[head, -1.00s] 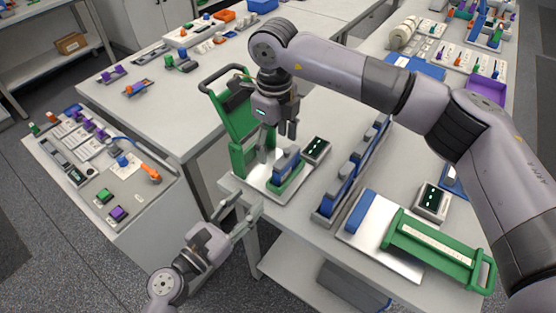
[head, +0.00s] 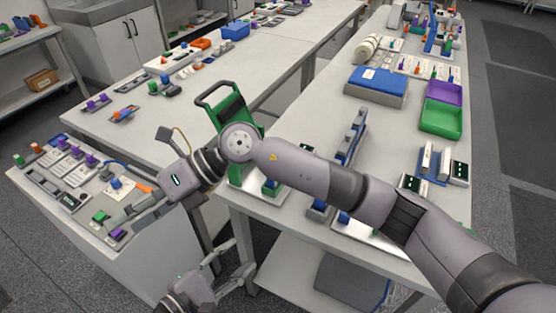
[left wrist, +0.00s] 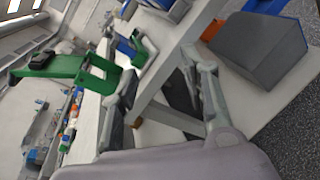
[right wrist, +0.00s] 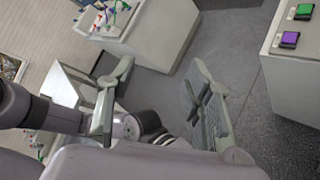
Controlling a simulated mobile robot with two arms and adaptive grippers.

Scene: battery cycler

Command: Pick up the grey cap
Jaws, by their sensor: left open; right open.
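I cannot make out a grey cap for certain in any view. My left gripper (head: 238,258) is open and empty, low in front of the right table. In the left wrist view its open fingers (left wrist: 165,72) face the table's underside and legs.
The left bench (head: 70,235) holds several small capped parts and a dark tray (head: 55,190). A green frame (head: 228,108) stands on the right table. A blue box (head: 377,85) and a green bin (head: 441,118) sit further back. A grey box (left wrist: 255,48) is on the lower shelf.

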